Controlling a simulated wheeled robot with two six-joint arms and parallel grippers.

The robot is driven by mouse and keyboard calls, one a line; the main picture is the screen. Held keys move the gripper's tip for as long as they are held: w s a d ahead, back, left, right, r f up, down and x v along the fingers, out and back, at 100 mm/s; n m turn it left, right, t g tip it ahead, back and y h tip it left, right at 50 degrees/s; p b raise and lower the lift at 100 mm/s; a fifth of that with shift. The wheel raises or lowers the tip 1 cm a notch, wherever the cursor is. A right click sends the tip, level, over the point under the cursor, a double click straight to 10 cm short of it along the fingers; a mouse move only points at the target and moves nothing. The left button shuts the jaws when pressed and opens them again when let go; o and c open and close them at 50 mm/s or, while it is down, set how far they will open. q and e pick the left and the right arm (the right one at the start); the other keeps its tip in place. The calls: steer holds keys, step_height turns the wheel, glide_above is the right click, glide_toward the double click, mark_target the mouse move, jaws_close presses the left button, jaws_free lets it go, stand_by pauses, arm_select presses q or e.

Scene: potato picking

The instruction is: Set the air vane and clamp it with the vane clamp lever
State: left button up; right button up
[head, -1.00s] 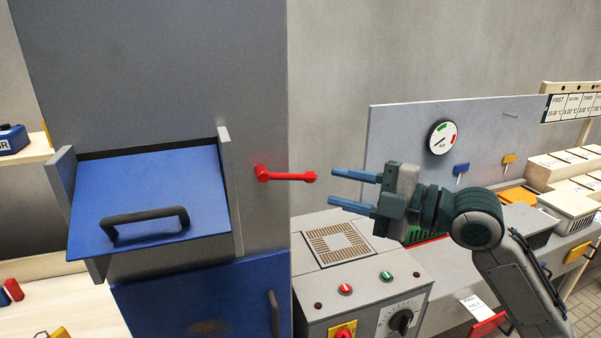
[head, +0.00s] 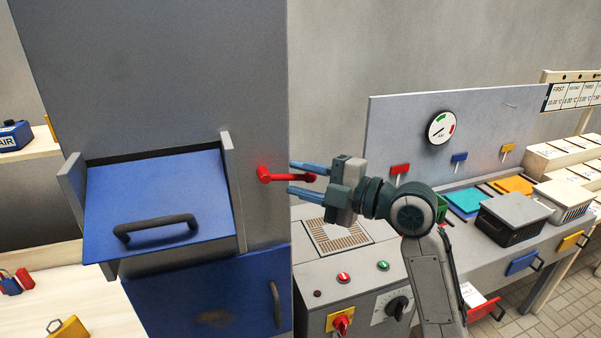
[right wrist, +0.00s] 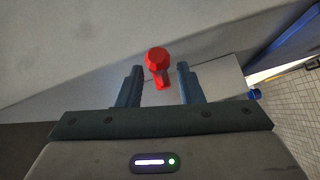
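A red lever (head: 280,177) sticks out from the right side of the grey cabinet and points to the right; no label shows which control it is. It also shows in the right wrist view (right wrist: 157,62). My right gripper (head: 291,178) is open, its blue fingers on either side of the lever's outer part. In the right wrist view the red knob lies between the fingers, with a gap to each. A dial gauge (head: 441,128) on the back panel has green and red marks. My left gripper is not in view.
The cabinet has a blue sloping flap (head: 158,200) with a black handle. A grey control box (head: 350,285) with buttons and knobs stands below my right arm. Red, blue and yellow tabs (head: 459,157) line the panel. Dark and white crates (head: 510,215) stand at the right.

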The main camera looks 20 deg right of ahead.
steer(key=shift+w+a, duration=0.15)
steer(key=shift+a, duration=0.05)
jaws_close()
steer(key=shift+f, duration=0.1)
